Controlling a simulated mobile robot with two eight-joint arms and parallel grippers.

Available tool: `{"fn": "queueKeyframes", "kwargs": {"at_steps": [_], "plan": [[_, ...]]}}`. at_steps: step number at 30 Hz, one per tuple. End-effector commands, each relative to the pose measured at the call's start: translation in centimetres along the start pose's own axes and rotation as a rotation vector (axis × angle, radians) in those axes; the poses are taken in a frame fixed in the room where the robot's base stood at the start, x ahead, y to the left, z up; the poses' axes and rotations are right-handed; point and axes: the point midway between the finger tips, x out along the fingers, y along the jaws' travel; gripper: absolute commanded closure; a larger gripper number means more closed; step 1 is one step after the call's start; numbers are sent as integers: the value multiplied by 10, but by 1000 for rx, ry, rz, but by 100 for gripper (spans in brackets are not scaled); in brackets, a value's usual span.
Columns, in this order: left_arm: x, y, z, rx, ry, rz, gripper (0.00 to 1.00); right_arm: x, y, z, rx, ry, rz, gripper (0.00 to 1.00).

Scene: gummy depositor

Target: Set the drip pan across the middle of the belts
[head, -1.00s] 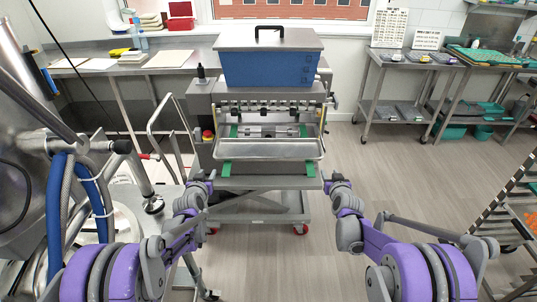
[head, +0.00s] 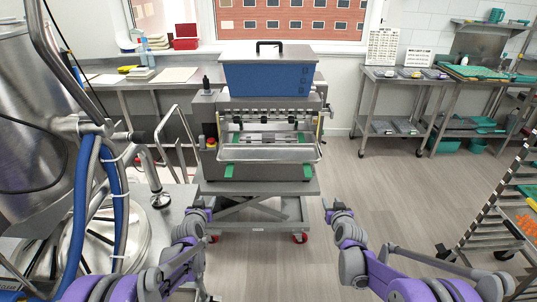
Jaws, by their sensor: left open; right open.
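The drip pan (head: 268,153) is a shallow silver tray. It lies level across the two green belts (head: 229,171) at the front of the depositor (head: 265,110), under its row of nozzles. Belt ends show in front of the pan, and short green pieces show behind it. My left gripper (head: 207,205) is open and empty, below and in front of the pan's left end. My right gripper (head: 330,208) is open and empty, below and in front of its right end. Both are apart from the pan. The fingertips look small.
A blue hopper (head: 267,77) with a grey lid tops the depositor, which stands on a wheeled cart (head: 258,187). A steel kettle with blue hoses (head: 80,190) crowds the left. A tray rack (head: 490,210) stands at right. Floor is clear between depositor and rack.

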Motion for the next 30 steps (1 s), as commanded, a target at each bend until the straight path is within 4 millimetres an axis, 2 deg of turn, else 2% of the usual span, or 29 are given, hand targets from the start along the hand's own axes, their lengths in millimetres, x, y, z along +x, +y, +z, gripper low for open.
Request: {"fn": "queueKeyframes", "kwargs": {"at_steps": [9,15,20,30], "plan": [[0,0,0,0,0,0,56,-67,0,-3,1,1,1,56],[0,0,0,0,0,0,56,-93,0,-4,0,2,1,56],[0,0,0,0,0,0,56,-101,0,-4,1,2,0,56],[0,0,0,0,0,0,56,-101,0,-4,1,3,0,56]]}}
